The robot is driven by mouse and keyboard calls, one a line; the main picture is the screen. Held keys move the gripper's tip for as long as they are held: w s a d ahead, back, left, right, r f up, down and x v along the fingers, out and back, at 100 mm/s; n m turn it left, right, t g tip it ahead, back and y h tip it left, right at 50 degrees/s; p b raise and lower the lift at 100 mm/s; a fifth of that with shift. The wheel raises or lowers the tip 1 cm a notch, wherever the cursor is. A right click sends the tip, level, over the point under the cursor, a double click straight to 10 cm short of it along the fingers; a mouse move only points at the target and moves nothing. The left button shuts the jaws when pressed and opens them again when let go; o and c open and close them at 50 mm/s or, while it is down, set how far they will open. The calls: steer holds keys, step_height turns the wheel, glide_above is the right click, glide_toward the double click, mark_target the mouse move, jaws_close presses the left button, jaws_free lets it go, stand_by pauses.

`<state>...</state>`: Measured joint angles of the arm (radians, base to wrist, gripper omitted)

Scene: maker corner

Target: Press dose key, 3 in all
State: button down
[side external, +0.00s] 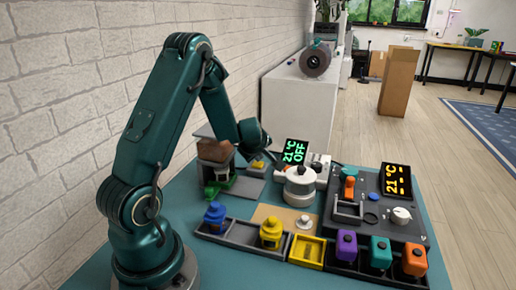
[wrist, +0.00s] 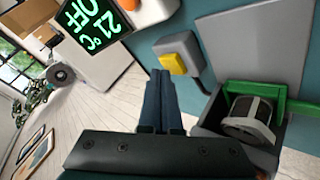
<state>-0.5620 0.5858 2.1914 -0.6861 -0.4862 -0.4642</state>
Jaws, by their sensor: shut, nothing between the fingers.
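The likely dose key is a yellow button (wrist: 173,63) on a small grey and white housing. It also shows in the side view (side external: 258,164), beside the dispenser with a brown hopper (side external: 214,149) and green parts. My gripper (wrist: 160,74) is shut and empty, its fingertips just left of the yellow key in the wrist view. In the side view my gripper (side external: 270,155) hangs close to the key, its fingertips partly hard to make out. Whether the fingertips touch the key, I cannot tell. In the wrist view a dark round container (wrist: 248,112) sits in the dark tray by a green bar (wrist: 257,97).
A display (side external: 294,151) reads 21 °C OFF in green, close to my gripper. A white pot (side external: 299,184) stands nearby. A rack (side external: 240,236) with coloured pieces lies in front. A control panel (side external: 374,207) with an orange display (side external: 397,181) is at right.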

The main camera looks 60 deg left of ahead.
mark_target(259, 166)
steer(key=shift+f, duration=0.5)
stand_by(0.7)
steer(key=shift+r, duration=0.9)
steer(key=shift+r, duration=2.55)
